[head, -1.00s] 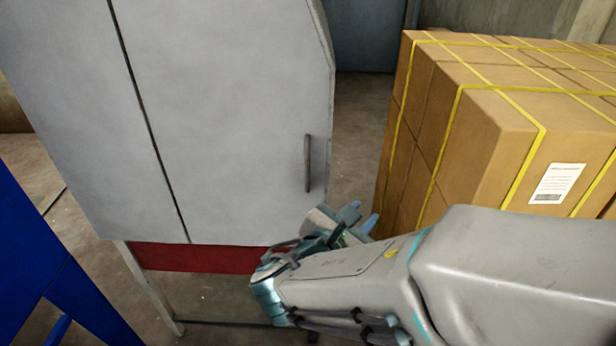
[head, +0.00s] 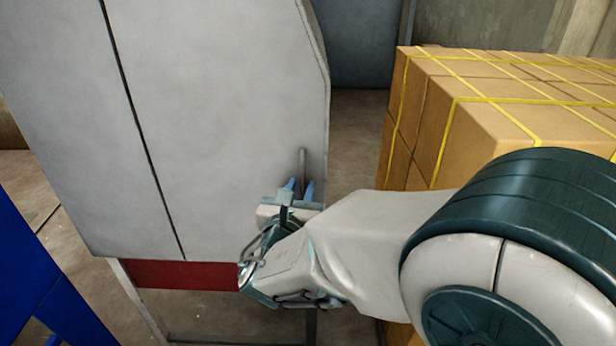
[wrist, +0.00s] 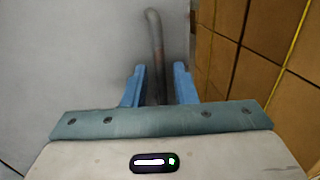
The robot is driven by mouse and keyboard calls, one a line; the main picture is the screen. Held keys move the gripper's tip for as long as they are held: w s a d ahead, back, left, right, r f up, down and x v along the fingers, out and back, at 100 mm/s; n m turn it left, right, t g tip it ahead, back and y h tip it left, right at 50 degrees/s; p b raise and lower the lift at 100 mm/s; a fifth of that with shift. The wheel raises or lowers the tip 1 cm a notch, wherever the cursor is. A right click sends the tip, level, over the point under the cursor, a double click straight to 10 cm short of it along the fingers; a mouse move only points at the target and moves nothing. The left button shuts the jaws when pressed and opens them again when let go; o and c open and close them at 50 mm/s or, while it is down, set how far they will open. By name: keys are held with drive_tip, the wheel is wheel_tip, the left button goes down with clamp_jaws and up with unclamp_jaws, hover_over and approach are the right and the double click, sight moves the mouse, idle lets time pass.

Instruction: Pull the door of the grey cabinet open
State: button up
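The grey cabinet (head: 60,130) stands at the left in the head view, its door (head: 215,110) closed flat. A dark upright bar handle (head: 303,160) is near the door's right edge. In the wrist view, the handle (wrist: 155,55) runs down between the two blue fingers of my gripper (wrist: 159,85). The fingers are apart, with a gap visible on each side of the bar. The handle's lower end is hidden behind the gripper body.
Stacked cardboard boxes (head: 470,130) with yellow straps stand close on the right of the cabinet. A blue object (head: 40,240) is at the lower left. A strip of bare floor (head: 355,130) lies between cabinet and boxes.

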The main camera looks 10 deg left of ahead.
drive_tip(key=shift+w, duration=1.3)
clamp_jaws()
drive_tip(key=shift+s, duration=0.1)
